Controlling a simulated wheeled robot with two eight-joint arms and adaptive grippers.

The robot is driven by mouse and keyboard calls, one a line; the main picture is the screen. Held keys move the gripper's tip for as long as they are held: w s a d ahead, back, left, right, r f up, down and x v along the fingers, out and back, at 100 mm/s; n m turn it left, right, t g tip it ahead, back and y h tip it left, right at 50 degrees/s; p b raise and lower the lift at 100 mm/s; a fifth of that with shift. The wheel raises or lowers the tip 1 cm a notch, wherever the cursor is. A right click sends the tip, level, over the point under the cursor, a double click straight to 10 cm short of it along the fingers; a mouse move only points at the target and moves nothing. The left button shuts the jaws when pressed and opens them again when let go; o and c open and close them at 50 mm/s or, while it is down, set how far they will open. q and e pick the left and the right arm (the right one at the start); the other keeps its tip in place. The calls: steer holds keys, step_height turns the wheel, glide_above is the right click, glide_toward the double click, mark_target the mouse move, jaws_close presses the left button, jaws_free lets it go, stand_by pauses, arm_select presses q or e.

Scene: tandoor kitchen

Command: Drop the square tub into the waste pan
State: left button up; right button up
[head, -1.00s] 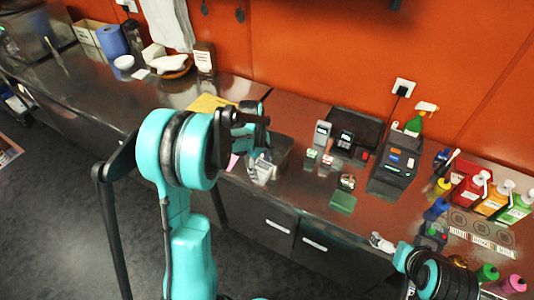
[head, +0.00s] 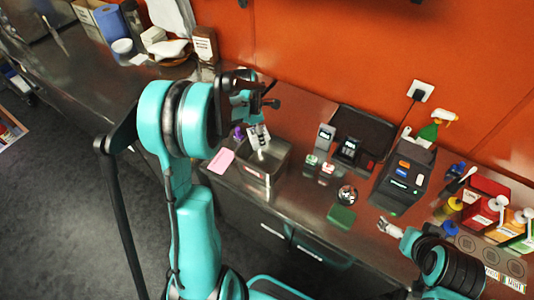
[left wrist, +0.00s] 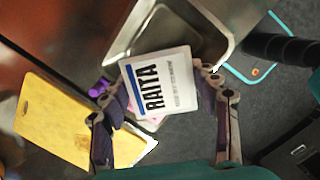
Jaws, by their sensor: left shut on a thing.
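The square tub (head: 258,137) is white with a blue stripe, and its RAITA label faces the left wrist camera (left wrist: 158,82). My left gripper (head: 255,112) is shut on it, with one finger on each side in the left wrist view (left wrist: 163,92). The waste pan (head: 246,170) is an open steel pan on the counter. In the head view the tub hangs at the pan's back left part. In the left wrist view it overlaps the near rim of the pan (left wrist: 176,20). My right gripper (head: 387,226) is small at the lower right; its jaw opening is unclear.
A pink item (head: 221,160) lies left of the pan. A yellow board (left wrist: 62,120) and a purple item (left wrist: 98,88) show beside the tub. Card readers (head: 347,146), a green block (head: 341,217) and a till (head: 403,180) stand to the right.

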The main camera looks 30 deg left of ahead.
arm_select(q)
steer(key=shift+s+f+b, duration=0.3)
steer(key=shift+f+b, duration=0.15)
steer(key=shift+f, duration=0.2)
step_height(320, 180, down, 4)
steer(key=b, duration=0.2)
steer(key=shift+w+b, duration=0.15)
steer(key=shift+b, duration=0.15)
steer(key=shift+f, duration=0.25)
steer(key=o, duration=1.4)
